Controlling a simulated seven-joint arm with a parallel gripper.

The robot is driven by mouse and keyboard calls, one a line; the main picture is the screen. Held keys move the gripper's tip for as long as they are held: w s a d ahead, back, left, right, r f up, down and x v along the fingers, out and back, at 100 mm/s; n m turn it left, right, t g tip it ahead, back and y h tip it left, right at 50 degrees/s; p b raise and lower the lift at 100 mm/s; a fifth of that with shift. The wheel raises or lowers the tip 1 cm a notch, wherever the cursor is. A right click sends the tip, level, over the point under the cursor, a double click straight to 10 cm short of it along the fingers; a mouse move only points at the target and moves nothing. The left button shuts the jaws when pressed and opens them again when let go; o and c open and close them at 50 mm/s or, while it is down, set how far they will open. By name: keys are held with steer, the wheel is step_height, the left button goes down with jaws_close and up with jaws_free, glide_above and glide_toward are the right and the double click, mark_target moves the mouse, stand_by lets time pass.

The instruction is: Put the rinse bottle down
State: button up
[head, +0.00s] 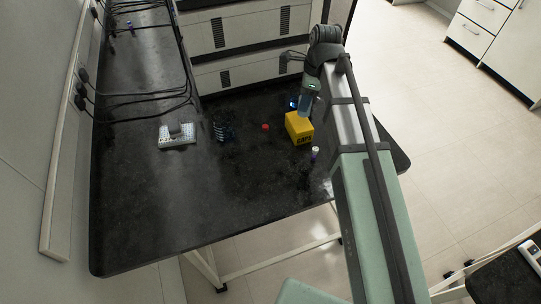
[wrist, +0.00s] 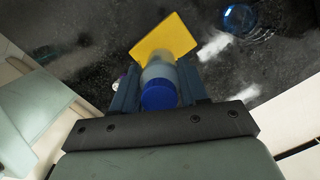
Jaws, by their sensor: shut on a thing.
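My gripper (wrist: 159,78) is shut on a pale, translucent bottle (wrist: 158,68) with a blue cap (wrist: 159,95), which I take as the rinse bottle. One finger lies on each side of it, and the cap faces the wrist camera. In the head view my gripper (head: 308,88) is at the right part of the dark bench, with the bottle (head: 304,102) hanging below it. The bottle appears just above or behind the yellow box (head: 298,129). The bottle's lower end is hard to see, so I cannot tell whether it touches anything.
The yellow box, lettered CAPS, also shows in the wrist view (wrist: 172,36). A blue round item (head: 293,102) stands close by. A red cap (head: 265,127), a small vial (head: 315,153), a dark blue rack (head: 223,132) and a white tray (head: 177,143) stand on the bench. The front-left bench is clear.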

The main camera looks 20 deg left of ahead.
steer(key=s+a+n, duration=0.3)
steer(key=s+a, duration=0.5)
steer(key=s, duration=0.4)
steer(key=shift+s+d+f+n+g+h, duration=0.25)
steer(key=shift+f+n, duration=0.35)
steer(key=shift+f, duration=1.1)
steer(key=shift+s+d+f+n+g+y, duration=0.1)
steer(key=shift+s+d+f+n, duration=0.3)
steer(key=shift+f, duration=1.3)
steer(key=shift+s+d+f+n+g+h, duration=0.15)
steer(key=shift+d+f+n, duration=0.2)
steer(key=shift+f+n, duration=0.9)
steer(key=shift+f+m, duration=0.45)
steer(key=shift+f, duration=0.05)
steer(key=o, duration=1.1)
steer(key=r, duration=0.4)
steer(key=w+d+r, duration=0.1)
steer(key=r, duration=0.7)
steer(key=shift+w+d, duration=0.15)
steer(key=shift+w, duration=0.1)
